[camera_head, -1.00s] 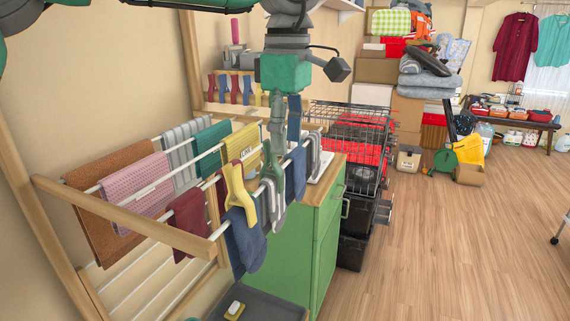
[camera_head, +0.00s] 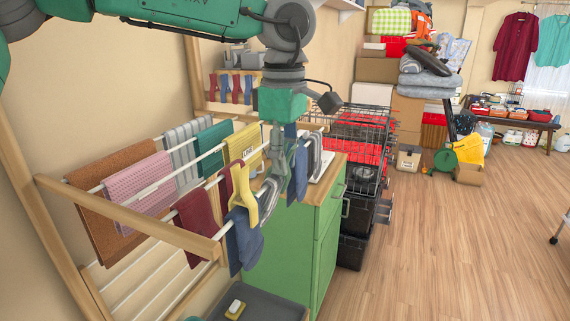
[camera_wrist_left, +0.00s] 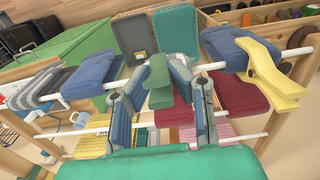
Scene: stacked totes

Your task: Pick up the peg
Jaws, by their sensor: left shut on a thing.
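A green peg (camera_wrist_left: 159,82) sits between the fingertips of my left gripper (camera_wrist_left: 160,98) in the left wrist view. The gripper is shut on it, at the rack's front bar. In the head view the left gripper (camera_head: 274,172) points down over the socks, and the green peg is hard to tell from the fingers. A yellow peg (camera_head: 243,194) clips a blue sock (camera_head: 244,242) on the same bar, left of the gripper. The yellow peg also shows at the right of the wrist view (camera_wrist_left: 268,76). My right gripper is not in view.
The wooden drying rack (camera_head: 130,215) holds several cloths and socks on white bars around the gripper. A green cabinet (camera_head: 292,240) stands close behind. A grey tray (camera_head: 262,303) lies below. A wire basket (camera_head: 352,135) is to the right. The wooden floor is clear farther right.

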